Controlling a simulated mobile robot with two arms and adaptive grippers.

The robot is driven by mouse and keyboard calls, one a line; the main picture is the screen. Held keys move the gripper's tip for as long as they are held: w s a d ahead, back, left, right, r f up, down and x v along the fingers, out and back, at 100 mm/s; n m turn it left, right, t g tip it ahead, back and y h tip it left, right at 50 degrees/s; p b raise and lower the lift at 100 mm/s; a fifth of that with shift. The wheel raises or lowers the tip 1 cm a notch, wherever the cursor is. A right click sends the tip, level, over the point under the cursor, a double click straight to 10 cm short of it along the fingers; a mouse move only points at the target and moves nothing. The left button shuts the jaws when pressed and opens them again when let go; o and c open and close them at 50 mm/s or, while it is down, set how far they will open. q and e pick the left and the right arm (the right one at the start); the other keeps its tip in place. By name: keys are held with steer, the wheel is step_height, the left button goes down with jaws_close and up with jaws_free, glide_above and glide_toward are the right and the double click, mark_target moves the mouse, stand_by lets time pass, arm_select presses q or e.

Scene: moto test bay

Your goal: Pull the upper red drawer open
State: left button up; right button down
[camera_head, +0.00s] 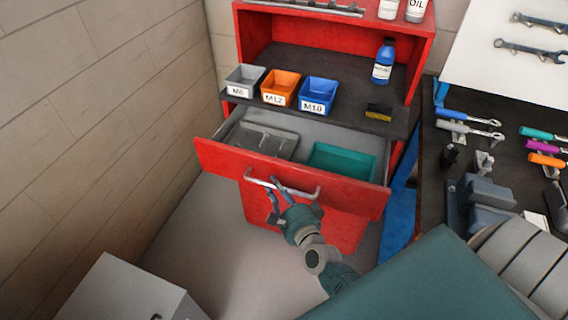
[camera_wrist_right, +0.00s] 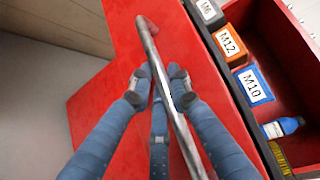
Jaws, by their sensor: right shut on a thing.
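The upper red drawer (camera_head: 350,194) stands pulled out from the red cabinet, and its inside shows. It holds a grey tray (camera_head: 262,140) on the left and a teal tray (camera_head: 341,161) on the right. The drawer's silver bar handle (camera_head: 300,191) runs across its front. My right gripper (camera_head: 272,196) is at the left part of the handle, shut on it. In the right wrist view the handle (camera_wrist_right: 150,45) passes between the blue fingers of the gripper (camera_wrist_right: 161,88). My left gripper is not in view.
On the cabinet's shelf stand a grey M6 bin (camera_head: 245,79), an orange M12 bin (camera_head: 281,87), a blue M10 bin (camera_head: 318,95) and a blue bottle (camera_head: 383,62). A dark workbench with tools (camera_head: 500,165) is on the right. A grey box (camera_head: 130,292) stands at the lower left.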

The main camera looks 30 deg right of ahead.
steer(key=s+a, duration=0.5)
steer(key=shift+a+p, duration=0.4)
steer(key=shift+p, duration=0.05)
steer(key=c, duration=1.9)
jaws_free()
steer(key=shift+o, duration=0.2)
steer(key=s+r, duration=0.1)
steer(key=s, duration=1.1)
steer(key=shift+a+r, duration=0.35)
steer(key=shift+a, duration=0.05)
